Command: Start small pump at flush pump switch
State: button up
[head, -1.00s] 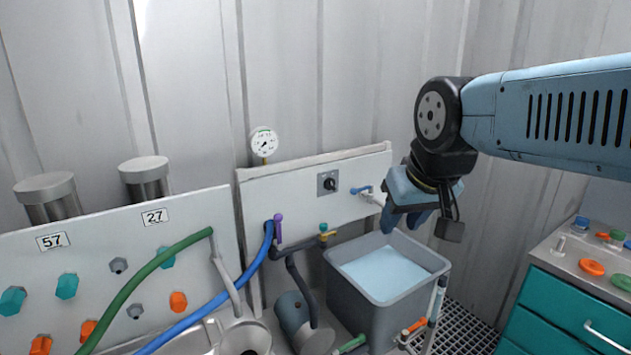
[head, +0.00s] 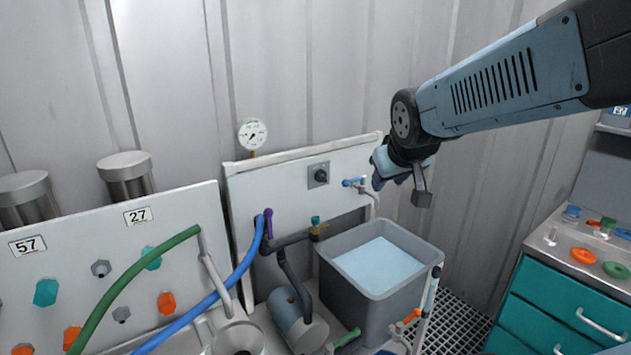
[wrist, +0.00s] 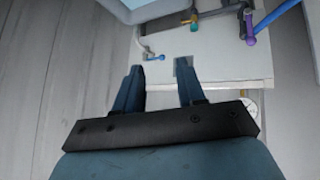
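The flush pump switch is a black rotary knob on a grey square plate (head: 318,175), on the white panel (head: 280,200) against the wall. In the wrist view, part of its grey plate (wrist: 181,62) shows by the tip of the right finger; the knob cannot be made out there. The small pump (head: 290,318) seems to be the grey-blue cylinder below the panel. My gripper (head: 380,168) is right of the switch, near the panel's right end and apart from the switch. In the wrist view its two fingers (wrist: 160,70) are spread with nothing between them.
A blue-handled tap (head: 355,182) sticks out between the switch and my gripper. A grey tank (head: 350,290) of pale liquid stands below. A gauge (head: 252,134) rises above the panel. Hoses and a purple-handled valve (head: 268,222) are at lower left. A teal drawer cabinet (head: 560,300) is at right.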

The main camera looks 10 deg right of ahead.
jog(key=w+d+f+n+t, duration=0.2)
jog(key=w+f, duration=0.1)
jog(key=w, duration=0.5)
jog(key=w+d+f+n+t, duration=0.1)
jog(key=w+f+n+t, duration=0.1)
jog(key=w, duration=0.6)
jog(key=n+t+y, duration=0.5)
jog(key=y, duration=0.3)
send_near(324, 178)
jog(key=x, duration=0.8)
jog(key=shift+w+r, duration=0.1)
jog(key=shift+w, duration=0.05)
jog(key=shift+c, duration=0.3)
grip_shut()
